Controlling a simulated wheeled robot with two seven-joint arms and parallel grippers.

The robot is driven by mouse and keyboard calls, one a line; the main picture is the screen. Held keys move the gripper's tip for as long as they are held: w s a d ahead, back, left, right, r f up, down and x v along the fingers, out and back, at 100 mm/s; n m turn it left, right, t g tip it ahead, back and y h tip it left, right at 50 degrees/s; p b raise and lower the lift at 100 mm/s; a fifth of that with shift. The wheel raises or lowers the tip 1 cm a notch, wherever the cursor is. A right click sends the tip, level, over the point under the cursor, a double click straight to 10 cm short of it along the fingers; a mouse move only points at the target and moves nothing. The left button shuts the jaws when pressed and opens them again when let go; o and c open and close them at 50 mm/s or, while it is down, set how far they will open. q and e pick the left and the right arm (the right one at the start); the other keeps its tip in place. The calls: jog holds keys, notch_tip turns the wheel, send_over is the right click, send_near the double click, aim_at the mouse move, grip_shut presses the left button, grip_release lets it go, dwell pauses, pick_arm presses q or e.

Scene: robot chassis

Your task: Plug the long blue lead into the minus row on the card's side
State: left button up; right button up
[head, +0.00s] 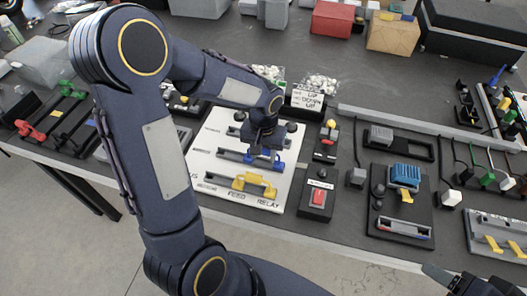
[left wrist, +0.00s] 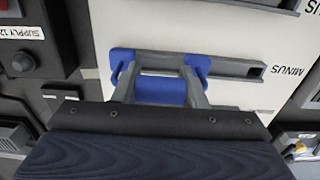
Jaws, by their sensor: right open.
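The white card (head: 222,137) lies on the bench, with grey rows and printed labels. The blue lead (head: 278,165) is at the card's middle row. In the left wrist view the blue lead (left wrist: 160,91) lies over the grey minus row (left wrist: 238,69), beside the word MINUS. Its two ends reach outside my fingers. I cannot tell whether its ends are seated. My left gripper (head: 265,150) points down at the lead; its fingers (left wrist: 160,88) hold the lead's middle from both sides. My right gripper (head: 470,284) is at the bottom right corner, away from the card, open and mostly cut off.
A yellow lead (head: 255,181) is on the card's front row. A dark box with a red switch (head: 318,197) stands right of the card. A black panel with a blue block (head: 405,176) lies further right. Red and tan boxes (head: 333,19) stand at the back.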

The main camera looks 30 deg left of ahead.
pick_arm(q)
jog(key=o, duration=0.5)
notch_tip(320, 180, up, 8)
jog(key=shift+f, duration=0.1)
dwell(0.6)
jog(key=s+d+r+t+h, duration=0.2)
jog(key=s, duration=0.6)
jog(key=s+d+r+m+t+h, duration=0.1)
jog(key=s+d+r+t, duration=0.1)
jog(key=s, duration=0.7)
jog(key=shift+r+t+h, duration=0.4)
jog(key=shift+r+t, duration=0.4)
